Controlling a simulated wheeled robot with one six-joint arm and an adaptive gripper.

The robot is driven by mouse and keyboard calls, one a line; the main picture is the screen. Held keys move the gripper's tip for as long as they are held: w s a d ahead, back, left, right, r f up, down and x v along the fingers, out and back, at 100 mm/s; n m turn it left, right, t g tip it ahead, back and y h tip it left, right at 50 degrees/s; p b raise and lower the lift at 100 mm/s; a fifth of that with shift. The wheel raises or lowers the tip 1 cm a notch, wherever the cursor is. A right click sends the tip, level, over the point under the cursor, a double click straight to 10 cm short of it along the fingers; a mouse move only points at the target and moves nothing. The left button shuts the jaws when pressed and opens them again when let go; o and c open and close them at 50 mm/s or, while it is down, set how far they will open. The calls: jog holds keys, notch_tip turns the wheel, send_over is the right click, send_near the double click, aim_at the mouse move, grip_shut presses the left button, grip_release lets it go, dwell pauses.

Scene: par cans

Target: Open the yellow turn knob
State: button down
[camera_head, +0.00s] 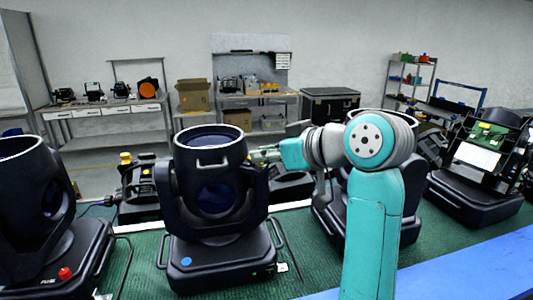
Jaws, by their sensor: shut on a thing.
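A black par can (209,200) stands upright in its yoke on the green mat, left of the middle. My teal arm comes from the lower right, and my gripper (262,155) is at the upper right side of this lamp's head. The gripper is shut at a small yellowish spot there, which I take for the yellow turn knob (252,158). The knob is mostly hidden by the fingers, so its turned position cannot be told. Another yellow knob (125,157) shows on a black fixture farther back on the left.
A second lamp (38,200) stands at the left, and one with an exposed green board (490,135) at the right. Another lamp is partly behind my arm. The green mat (135,262) and blue strip (460,270) are clear in front. Workbenches line the back wall.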

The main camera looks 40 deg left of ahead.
jog(key=m+t, duration=0.1)
jog(key=t, duration=0.1)
jog(key=s+m+t+h, duration=0.1)
jog(key=m+t, duration=0.1)
jog(key=shift+a+m, duration=0.15)
jog(key=shift+m, duration=0.15)
jog(key=m+t+h, duration=0.1)
jog(key=m+t, duration=0.1)
jog(key=m+t+h, duration=0.1)
jog(key=shift+s+a+m+t+h, duration=0.2)
jog(key=shift+a+m+t+h, duration=0.05)
jog(key=shift+m+t+h, duration=0.05)
jog(key=shift+s+a+m+t+h, duration=0.1)
jog(key=shift+a+m+t+h, duration=0.1)
jog(key=shift+m+t+h, duration=1)
jog(key=shift+s+a+m+t+h, duration=0.15)
jog(key=shift+m+t+h, duration=0.35)
jog(key=shift+m+h, duration=1.35)
jog(key=shift+w+f+h, duration=0.1)
jog(key=shift+h, duration=0.15)
jog(key=c, duration=1.3)
grip_release()
jog(key=shift+o, duration=0.2)
jog(key=v, duration=0.7)
jog(key=shift+s, duration=0.25)
